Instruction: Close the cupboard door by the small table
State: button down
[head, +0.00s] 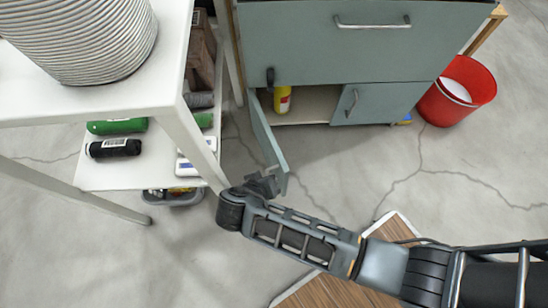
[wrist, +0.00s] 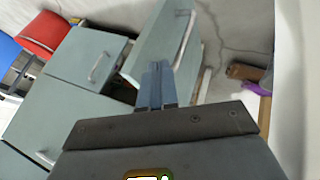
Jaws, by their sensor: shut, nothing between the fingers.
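The grey-blue cupboard (head: 325,50) stands beside the small white table (head: 160,100). Its lower left door (head: 268,140) is open and swung out toward me, seen nearly edge-on. In the wrist view this door (wrist: 155,45) shows its face and a metal handle (wrist: 185,40). My gripper (head: 272,182) is shut and empty at the door's outer end, on the table side. In the wrist view the closed fingers (wrist: 157,85) overlap the door's lower part. I cannot tell whether they touch it. The lower right door (head: 368,102) is closed.
A yellow bottle (head: 282,99) stands inside the open compartment. The table's low shelf (head: 135,174) holds bottles and boxes, with a grey bin (head: 172,197) below. A red bucket (head: 470,80) stands right of the cupboard. Concrete floor (head: 330,165) before the cupboard is clear.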

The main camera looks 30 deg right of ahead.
jog(key=shift+b+x, duration=0.7)
jog(key=shift+x, duration=2.05)
jog(key=shift+d, duration=0.1)
